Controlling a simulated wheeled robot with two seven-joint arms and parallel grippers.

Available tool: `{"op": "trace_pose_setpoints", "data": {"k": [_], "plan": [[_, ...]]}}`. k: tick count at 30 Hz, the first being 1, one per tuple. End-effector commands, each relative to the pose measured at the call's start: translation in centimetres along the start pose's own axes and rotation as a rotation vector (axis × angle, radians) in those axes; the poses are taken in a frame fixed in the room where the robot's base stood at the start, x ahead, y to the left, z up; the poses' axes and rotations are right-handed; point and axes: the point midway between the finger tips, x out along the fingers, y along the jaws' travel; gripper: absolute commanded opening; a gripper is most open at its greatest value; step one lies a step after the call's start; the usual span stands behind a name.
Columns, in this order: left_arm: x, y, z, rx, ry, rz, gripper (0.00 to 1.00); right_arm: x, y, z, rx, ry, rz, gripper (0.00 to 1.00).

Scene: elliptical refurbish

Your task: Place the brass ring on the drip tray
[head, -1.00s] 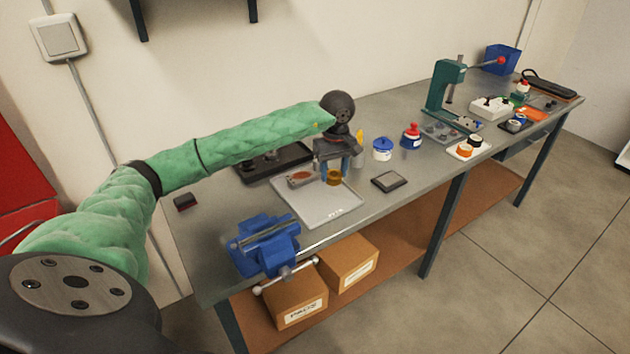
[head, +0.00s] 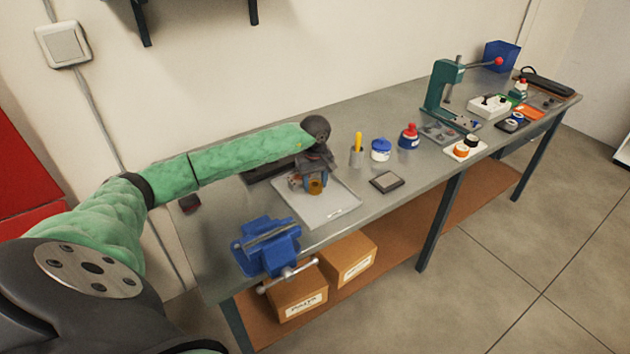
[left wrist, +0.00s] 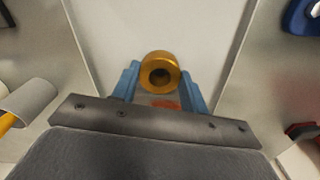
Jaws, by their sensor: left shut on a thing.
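The brass ring (head: 315,187) is between the blue fingers of my left gripper (head: 313,181). In the left wrist view the ring (left wrist: 160,72) shows as a short gold cylinder with a dark hole, with the left gripper's fingers (left wrist: 165,88) shut on its sides. The pale drip tray (head: 325,210) lies on the bench under the gripper. In the left wrist view the ring is over the tray (left wrist: 155,25). I cannot tell whether the ring touches the tray. A reddish-brown thing shows on the tray behind the fingers. My right gripper is not in view.
A blue vise (head: 266,245) stands at the bench's front left. A dark square pad (head: 386,182), a cup with a yellow item (head: 356,155) and a blue-lidded jar (head: 381,150) stand right of the tray. A green press (head: 441,95) is farther right.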

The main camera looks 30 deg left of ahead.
Motion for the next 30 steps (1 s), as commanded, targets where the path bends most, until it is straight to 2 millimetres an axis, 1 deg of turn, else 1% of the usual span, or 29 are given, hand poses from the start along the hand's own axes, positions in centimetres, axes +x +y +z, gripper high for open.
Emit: {"op": "trace_pose_setpoints", "data": {"k": [3, 7, 20, 21, 24, 30], "plan": [[0.54, 0.0, 0.0, 0.0, 0.0, -0.001, 0.08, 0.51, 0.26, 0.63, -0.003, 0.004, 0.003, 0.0], [0.83, 0.0, -0.02, 0.001, 0.001, 0.0, 0.08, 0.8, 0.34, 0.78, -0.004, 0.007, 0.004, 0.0], [1.08, 0.0, -0.02, 0.0, 0.001, 0.0, 0.08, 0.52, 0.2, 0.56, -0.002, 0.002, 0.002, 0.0], [1.09, -0.01, 0.0, 0.0, 0.001, -0.001, 0.48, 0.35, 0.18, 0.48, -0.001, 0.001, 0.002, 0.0], [1.08, -0.01, 0.01, 0.0, 0.001, -0.001, 0.66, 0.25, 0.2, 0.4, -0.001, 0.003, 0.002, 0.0], [1.08, -0.01, 0.01, 0.0, 0.001, -0.001, 0.66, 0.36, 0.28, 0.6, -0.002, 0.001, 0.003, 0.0]]}}
